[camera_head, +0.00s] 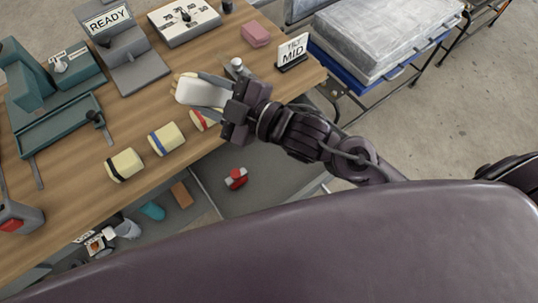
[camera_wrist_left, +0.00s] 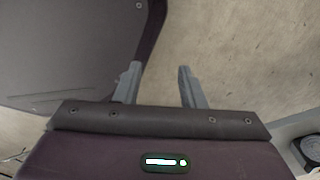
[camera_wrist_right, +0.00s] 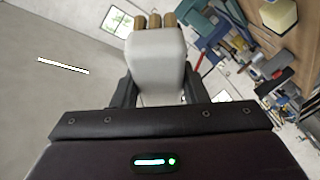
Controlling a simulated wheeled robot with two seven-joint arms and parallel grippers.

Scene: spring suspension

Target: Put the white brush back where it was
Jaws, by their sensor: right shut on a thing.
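The white brush (camera_head: 198,93) is in my right gripper (camera_head: 216,93), above the wooden table in the head view. Its pale tan end points left, away from my wrist. In the right wrist view the brush (camera_wrist_right: 155,62) is a white block between the two fingers, with several tan-brown rounded pieces at its far end. My right gripper is shut on it. My left gripper (camera_wrist_left: 157,82) shows only in the left wrist view. Its fingers are apart and empty, over bare floor. The brush's former place cannot be told from these frames.
Cream blocks with a black band (camera_head: 124,165), a blue band (camera_head: 165,139) and a red band (camera_head: 201,121) lie along the table (camera_head: 75,200). A shelf lies below.

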